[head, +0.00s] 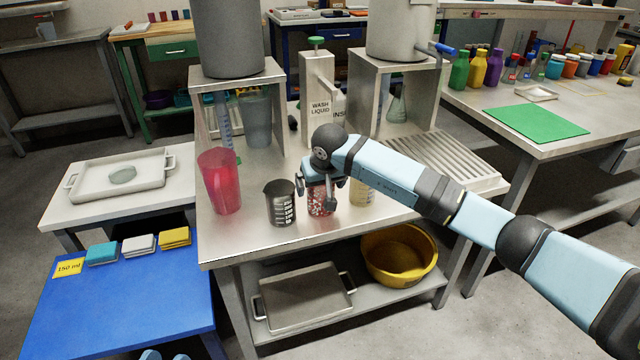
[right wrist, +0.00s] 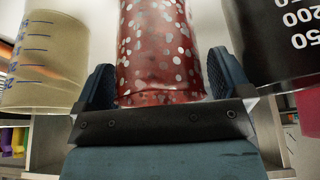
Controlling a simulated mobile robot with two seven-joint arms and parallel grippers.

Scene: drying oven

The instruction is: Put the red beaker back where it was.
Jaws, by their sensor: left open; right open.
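A red beaker with pale speckles (head: 320,203) stands on the metal table near its front edge, between a dark graduated beaker (head: 281,207) and a yellowish clear beaker (head: 361,192). My right gripper (head: 321,188) is at the speckled red beaker, with its arm coming in from the right. In the right wrist view the open fingers (right wrist: 163,78) stand on both sides of the speckled red beaker (right wrist: 158,45). Whether they touch it I cannot tell. A plain red translucent jug (head: 219,182) stands further left on the same table.
The dark graduated beaker (right wrist: 280,35) and the yellowish beaker (right wrist: 45,60) flank the gripper closely. Behind are a wash liquid dispenser (head: 318,100), two metal stands and a ribbed drainer (head: 440,160). A blue table (head: 120,310) with coloured blocks is at left.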

